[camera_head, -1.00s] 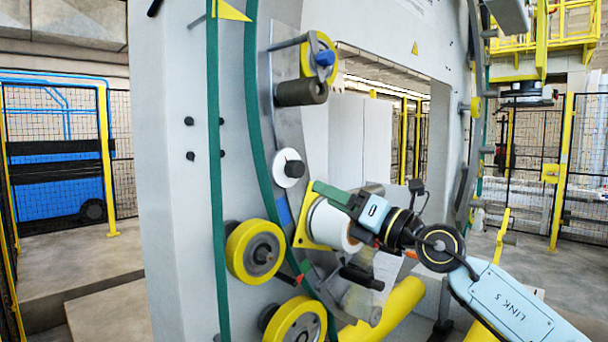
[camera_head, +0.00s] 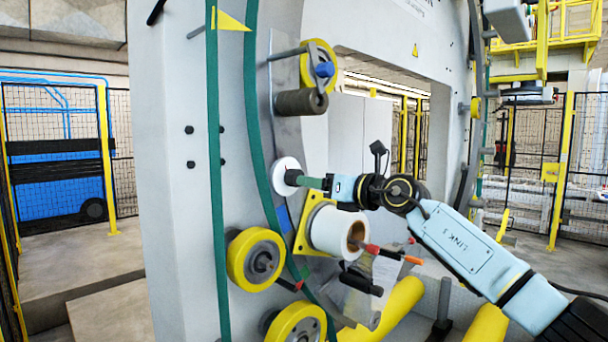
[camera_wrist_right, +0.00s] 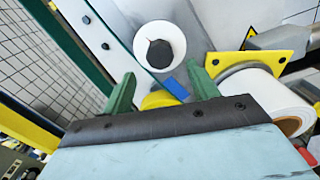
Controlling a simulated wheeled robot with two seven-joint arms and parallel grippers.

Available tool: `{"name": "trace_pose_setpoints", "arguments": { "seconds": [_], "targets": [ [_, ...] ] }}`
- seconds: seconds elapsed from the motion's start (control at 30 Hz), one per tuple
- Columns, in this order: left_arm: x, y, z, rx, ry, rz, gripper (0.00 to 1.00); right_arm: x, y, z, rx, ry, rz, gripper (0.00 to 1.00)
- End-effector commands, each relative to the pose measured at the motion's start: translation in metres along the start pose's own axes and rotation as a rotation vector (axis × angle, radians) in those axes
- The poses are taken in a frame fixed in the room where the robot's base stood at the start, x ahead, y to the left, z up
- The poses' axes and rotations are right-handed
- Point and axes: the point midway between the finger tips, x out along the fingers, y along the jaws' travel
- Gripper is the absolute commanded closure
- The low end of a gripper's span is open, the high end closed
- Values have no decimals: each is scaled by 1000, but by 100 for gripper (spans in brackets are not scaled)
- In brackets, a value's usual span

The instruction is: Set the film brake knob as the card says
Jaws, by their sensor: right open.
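The film brake knob (camera_head: 293,177) is a black knob on a round white dial (camera_head: 283,165) on the ring's inner face. In the right wrist view the knob (camera_wrist_right: 160,54) sits on its white dial (camera_wrist_right: 144,35), just beyond the fingers. My right gripper (camera_head: 304,181) has its green fingers pointing left at the knob, very close to it in the head view. The right wrist view shows the same gripper (camera_wrist_right: 162,74) open and empty, with the knob above the gap between its tips. No readable card shows. My left gripper is out of view.
A white film roll (camera_head: 328,230) on a yellow plate (camera_head: 304,243) sits just below my right gripper. A blue patch (camera_head: 284,219) lies under the dial. Yellow rollers (camera_head: 256,257) are lower left; a dark roller (camera_head: 301,102) is above.

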Motion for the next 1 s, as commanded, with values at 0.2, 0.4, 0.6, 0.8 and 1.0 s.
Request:
{"name": "trace_pose_setpoints", "arguments": {
  "seconds": [0.2,0.4,0.6,0.8,1.0],
  "targets": [
    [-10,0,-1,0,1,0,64,26,1,2,5,-1,1,41],
    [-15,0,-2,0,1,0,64,40,0,4,3,-3,0,41],
    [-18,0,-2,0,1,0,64,48,0,1,3,-1,1,41],
    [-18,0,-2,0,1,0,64,49,0,0,1,-1,1,41],
    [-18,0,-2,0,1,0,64,49,0,1,1,-1,1,46]
  ]
}}
